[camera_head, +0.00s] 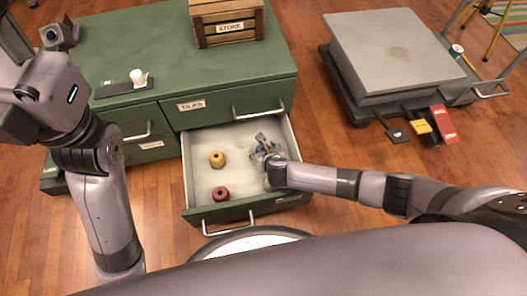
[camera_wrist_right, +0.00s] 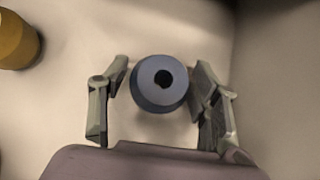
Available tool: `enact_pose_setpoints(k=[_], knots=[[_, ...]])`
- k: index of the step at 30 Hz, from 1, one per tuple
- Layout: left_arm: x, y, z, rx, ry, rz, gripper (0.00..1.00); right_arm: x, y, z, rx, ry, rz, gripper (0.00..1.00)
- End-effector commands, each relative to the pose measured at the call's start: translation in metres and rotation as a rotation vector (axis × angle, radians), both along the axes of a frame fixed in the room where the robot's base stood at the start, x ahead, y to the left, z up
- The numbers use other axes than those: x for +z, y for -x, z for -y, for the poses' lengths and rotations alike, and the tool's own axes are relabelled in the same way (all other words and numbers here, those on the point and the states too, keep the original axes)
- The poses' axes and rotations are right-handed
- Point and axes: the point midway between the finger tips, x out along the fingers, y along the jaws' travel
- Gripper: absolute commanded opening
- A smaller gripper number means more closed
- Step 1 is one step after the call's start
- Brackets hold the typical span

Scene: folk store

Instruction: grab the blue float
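The blue float (camera_wrist_right: 148,97), a short round piece with a dark centre hole, sits between the two fingers of my right gripper (camera_wrist_right: 160,84) in the right wrist view. The fingers are open, one on each side, with a narrow gap on the left; contact on the right is hard to tell. In the head view, my right gripper (camera_head: 264,148) reaches down into the open drawer (camera_head: 188,170) and largely hides the blue float. My left arm stands at the left of the head view; its fingers are not visible.
A yellow float (camera_head: 217,159) and a red float (camera_head: 221,193) lie left of my right gripper in the drawer. The drawer walls are close on the right. A wooden crate (camera_head: 228,36) stands on the green cabinet (camera_head: 165,45). A grey platform (camera_head: 390,50) is at right.

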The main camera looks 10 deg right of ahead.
Motion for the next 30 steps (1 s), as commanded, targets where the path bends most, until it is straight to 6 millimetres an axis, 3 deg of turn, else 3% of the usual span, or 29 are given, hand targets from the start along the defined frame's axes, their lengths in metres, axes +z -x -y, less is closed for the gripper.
enact_pose_setpoints(k=[16,25,30], knots=[[0.000,0.000,0.000,-0.001,0.000,0.001,0.40,0.000,0.000,0.000,0.000,0.000,0.000,0.18],[0.001,0.000,0.000,-0.001,0.000,0.001,0.40,0.002,0.000,0.000,0.000,0.000,0.000,0.17],[0.003,-0.001,-0.001,-0.001,0.004,-0.012,0.40,0.014,0.000,0.000,0.001,-0.001,0.001,0.17]])
